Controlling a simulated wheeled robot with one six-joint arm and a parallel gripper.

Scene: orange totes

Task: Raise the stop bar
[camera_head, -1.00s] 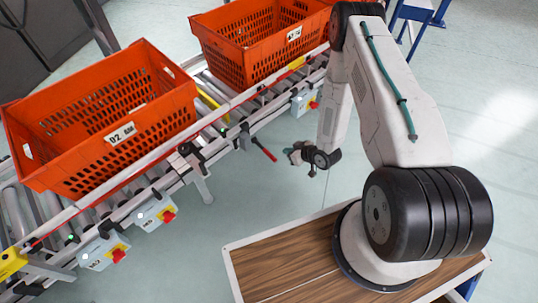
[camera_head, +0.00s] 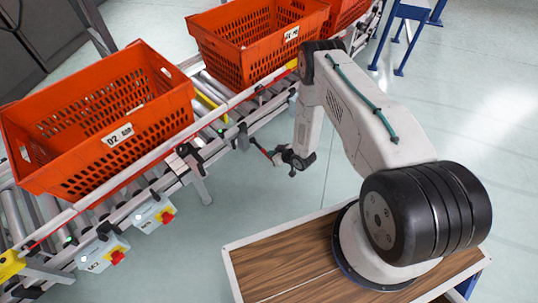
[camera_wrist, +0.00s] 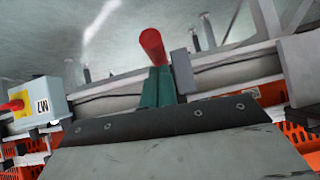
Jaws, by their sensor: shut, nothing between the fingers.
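A lever with a red grip (camera_head: 263,150) sticks out from the near side of the roller conveyor, below the gap between two orange totes. A yellow bar (camera_head: 211,101), which looks like the stop bar, lies across the rollers in that gap. My gripper (camera_head: 276,156) is at the outer end of the red grip, shut and empty. In the wrist view the teal fingers (camera_wrist: 157,88) are together, and the red grip (camera_wrist: 152,46) shows just beyond their tips. I cannot tell whether they touch it.
A front-left orange tote (camera_head: 95,125) and a farther orange tote (camera_head: 250,50) stand on the conveyor. Grey control boxes with red knobs (camera_head: 153,211) hang along its near side; one labelled M7 (camera_wrist: 38,103) shows in the wrist view. Open floor lies between conveyor and my base.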

